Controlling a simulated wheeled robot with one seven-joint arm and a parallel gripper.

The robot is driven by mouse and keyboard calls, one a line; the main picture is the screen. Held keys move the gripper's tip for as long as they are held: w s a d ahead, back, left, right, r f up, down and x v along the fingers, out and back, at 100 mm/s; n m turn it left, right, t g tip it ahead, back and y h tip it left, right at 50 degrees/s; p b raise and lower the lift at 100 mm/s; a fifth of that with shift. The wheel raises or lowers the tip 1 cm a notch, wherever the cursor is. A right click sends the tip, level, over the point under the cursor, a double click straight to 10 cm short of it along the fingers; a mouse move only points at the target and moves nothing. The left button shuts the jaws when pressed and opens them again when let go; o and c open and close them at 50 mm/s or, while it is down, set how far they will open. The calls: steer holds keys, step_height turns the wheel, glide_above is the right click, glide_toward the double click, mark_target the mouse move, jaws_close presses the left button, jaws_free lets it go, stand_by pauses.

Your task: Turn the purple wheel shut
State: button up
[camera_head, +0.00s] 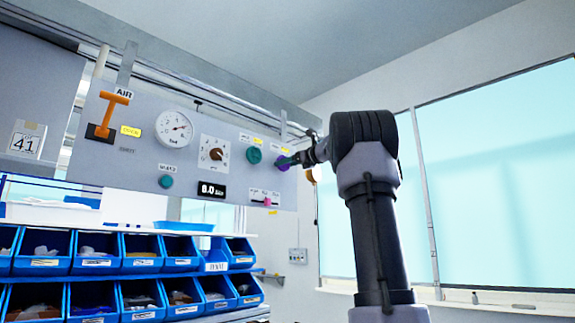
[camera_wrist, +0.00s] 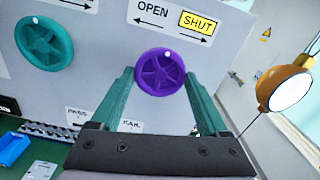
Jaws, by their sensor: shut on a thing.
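The purple wheel (camera_wrist: 161,72) is a round, spoked handwheel on the grey panel, with a small white dot at its upper right rim. Above it are the word OPEN, a yellow SHUT label (camera_wrist: 197,22) and a double-headed arrow. My gripper (camera_wrist: 161,80) has its two green fingers on the left and right sides of the wheel, shut on its rim. In the head view the purple wheel (camera_head: 282,163) shows at the panel's right end, partly hidden by my gripper (camera_head: 290,161).
A teal wheel (camera_wrist: 44,43) sits left of the purple one. An orange lever (camera_head: 109,114), a dial gauge (camera_head: 174,129) and a brown knob (camera_head: 215,154) are farther left. Blue bins (camera_head: 93,262) stand below. An orange lamp (camera_wrist: 287,88) is at the right.

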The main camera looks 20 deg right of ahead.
steer(key=o, duration=1.2)
steer(key=shift+f, duration=0.1)
steer(key=shift+o, duration=0.2)
steer(key=v, duration=1)
steer(key=shift+s, duration=0.4)
steer(key=shift+d, duration=0.15)
steer(key=s+a+f+n+g, duration=0.3)
steer(key=s+a+f+n, duration=0.25)
steer(key=a+f, duration=0.35)
steer(key=s+a+f+n+g, duration=0.35)
steer(key=a+f+n, duration=0.3)
steer(key=f, duration=0.35)
steer(key=s+a+f+n+g+h, duration=0.1)
steer(key=s+a+f+n+h, duration=0.1)
steer(key=s+f+n, duration=0.5)
steer(key=s+a+f+n+g+h, duration=0.2)
steer(key=s+a+f+n, duration=0.2)
steer(key=f, duration=1.1)
steer(key=s+n, duration=0.3)
steer(key=s, duration=0.3)
steer(key=shift+a, duration=0.15)
